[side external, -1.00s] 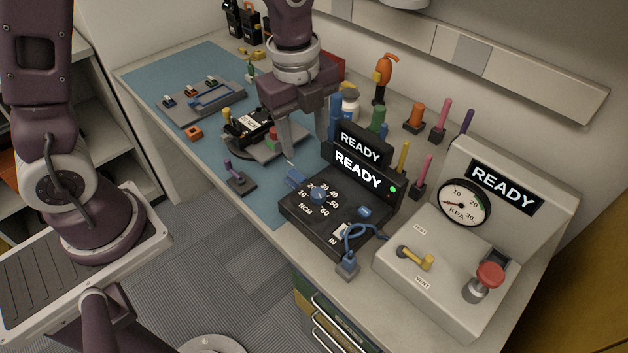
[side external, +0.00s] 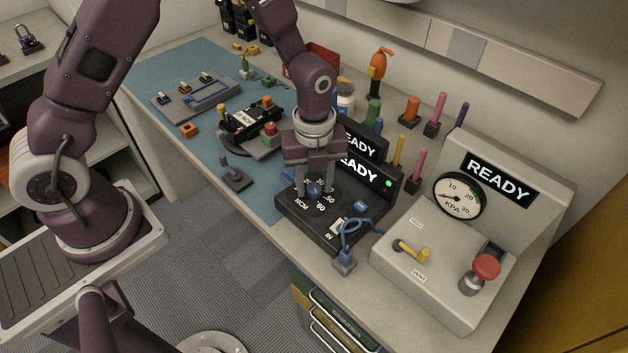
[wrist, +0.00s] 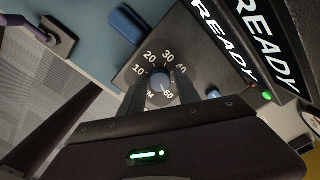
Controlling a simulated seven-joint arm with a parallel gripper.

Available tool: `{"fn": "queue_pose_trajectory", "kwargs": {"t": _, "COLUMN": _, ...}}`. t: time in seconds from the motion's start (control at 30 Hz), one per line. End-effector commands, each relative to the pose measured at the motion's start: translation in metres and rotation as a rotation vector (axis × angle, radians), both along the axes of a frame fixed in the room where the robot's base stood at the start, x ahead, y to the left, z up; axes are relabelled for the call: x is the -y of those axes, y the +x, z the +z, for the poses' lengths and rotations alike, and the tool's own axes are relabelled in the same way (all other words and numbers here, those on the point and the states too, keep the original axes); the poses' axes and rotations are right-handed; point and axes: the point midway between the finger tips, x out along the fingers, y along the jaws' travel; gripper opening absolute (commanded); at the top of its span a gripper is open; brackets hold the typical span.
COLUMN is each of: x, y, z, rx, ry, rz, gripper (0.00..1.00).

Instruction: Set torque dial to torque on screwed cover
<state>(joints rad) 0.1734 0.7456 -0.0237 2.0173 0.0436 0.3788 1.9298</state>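The blue torque dial (side external: 314,188) is on top of the black torque box (side external: 322,222), inside a ring of numbers marked NCM. My gripper (side external: 315,192) is over the box, pointing down. In the wrist view, the dial (wrist: 161,86) lies between my two fingertips (wrist: 161,90), which are apart, with a small gap on each side. The dial's pointer setting is too small to tell. The black screwed cover (side external: 252,118) is on a grey fixture on the blue mat, with a white NCM label whose number I cannot read clearly.
The box's READY screen (side external: 360,170) stands just behind my gripper. A blue cable plug (side external: 344,262) lies at the bench edge. A grey gauge panel (side external: 450,250) with a yellow lever and red button is at right. Colored pegs stand behind. A purple-handled piece (side external: 234,177) is left.

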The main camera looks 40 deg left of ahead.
Motion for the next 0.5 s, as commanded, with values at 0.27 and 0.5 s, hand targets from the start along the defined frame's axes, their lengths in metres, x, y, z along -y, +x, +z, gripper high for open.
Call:
{"fn": "queue_pose_trajectory", "kwargs": {"t": 0.27, "x": 0.0000, "y": 0.0000, "z": 0.0003, "rx": 0.000, "ry": 0.000, "rz": 0.001, "gripper": 0.00}}
{"fn": "queue_pose_trajectory", "kwargs": {"t": 0.5, "x": -0.0001, "y": 0.0001, "z": 0.0005, "rx": 0.000, "ry": 0.000, "rz": 0.035, "gripper": 0.00}}
